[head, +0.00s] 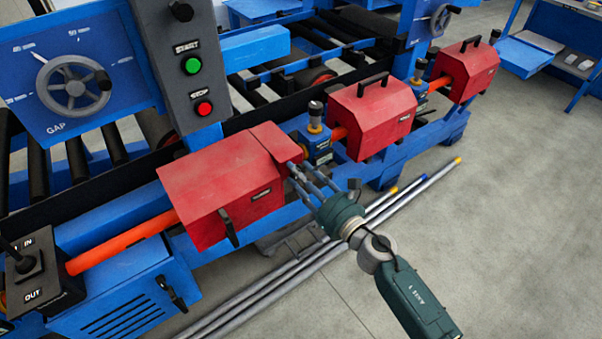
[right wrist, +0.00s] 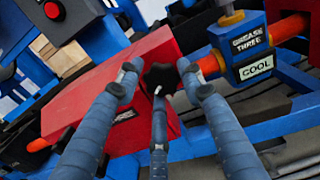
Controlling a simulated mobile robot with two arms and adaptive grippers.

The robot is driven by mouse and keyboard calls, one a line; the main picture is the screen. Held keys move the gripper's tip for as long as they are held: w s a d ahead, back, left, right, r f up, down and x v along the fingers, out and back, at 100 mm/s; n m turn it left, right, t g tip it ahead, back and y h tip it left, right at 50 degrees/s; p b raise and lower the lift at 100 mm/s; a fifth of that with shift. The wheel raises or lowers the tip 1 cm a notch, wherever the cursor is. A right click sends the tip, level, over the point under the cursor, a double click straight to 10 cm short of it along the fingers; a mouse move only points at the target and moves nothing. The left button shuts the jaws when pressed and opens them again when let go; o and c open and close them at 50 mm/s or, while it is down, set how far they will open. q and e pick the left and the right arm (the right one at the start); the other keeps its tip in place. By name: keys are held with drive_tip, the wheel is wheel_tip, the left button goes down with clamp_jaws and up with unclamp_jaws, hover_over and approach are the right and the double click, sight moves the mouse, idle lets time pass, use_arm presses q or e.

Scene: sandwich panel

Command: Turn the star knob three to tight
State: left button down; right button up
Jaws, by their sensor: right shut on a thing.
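The star knob (right wrist: 160,78) is black and lobed, on the end of a red guard box (right wrist: 95,100). My right gripper (right wrist: 158,80) has its three blue-grey fingers around the knob and is shut on it. In the head view my right gripper (head: 298,172) reaches from the lower right to the right end of the nearest red guard box (head: 215,185); the knob is largely hidden there by the fingers. Which way the knob is turned, or how tight it is, I cannot tell. My left gripper is not in view.
A blue block (right wrist: 240,50) labelled GREASE THREE and COOL is right of the knob. Two more red boxes (head: 370,115) (head: 465,68) stand along the orange shaft (head: 120,240). Grey rods (head: 270,285) lie on the floor below. The floor at right is clear.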

drive_tip(key=shift+w+r+m, duration=0.15)
drive_tip(key=shift+r+m, duration=0.1)
drive_tip(key=shift+m, duration=0.05)
drive_tip(key=m, duration=0.5)
drive_tip(key=shift+w+d+r+m+p, duration=0.1)
drive_tip(key=shift+d+m+p, duration=0.1)
drive_tip(key=shift+m+p, duration=0.1)
drive_tip(key=m, duration=0.3)
drive_tip(key=shift+d+m, duration=0.1)
drive_tip(key=shift+m, duration=0.3)
drive_tip(key=m+p, duration=0.1)
drive_tip(key=m, duration=0.2)
drive_tip(key=shift+w+m, duration=0.1)
drive_tip(key=shift+m, duration=0.2)
drive_tip(key=m+p, duration=0.1)
drive_tip(key=m, duration=0.5)
drive_tip(key=shift+d, duration=0.1)
drive_tip(key=m, duration=0.1)
drive_tip(key=m+p, duration=0.1)
drive_tip(key=m, duration=0.1)
drive_tip(key=shift+f, duration=0.35)
drive_tip(key=shift+f+m, duration=0.15)
drive_tip(key=shift+m, duration=1.05)
drive_tip(key=shift+f, duration=0.1)
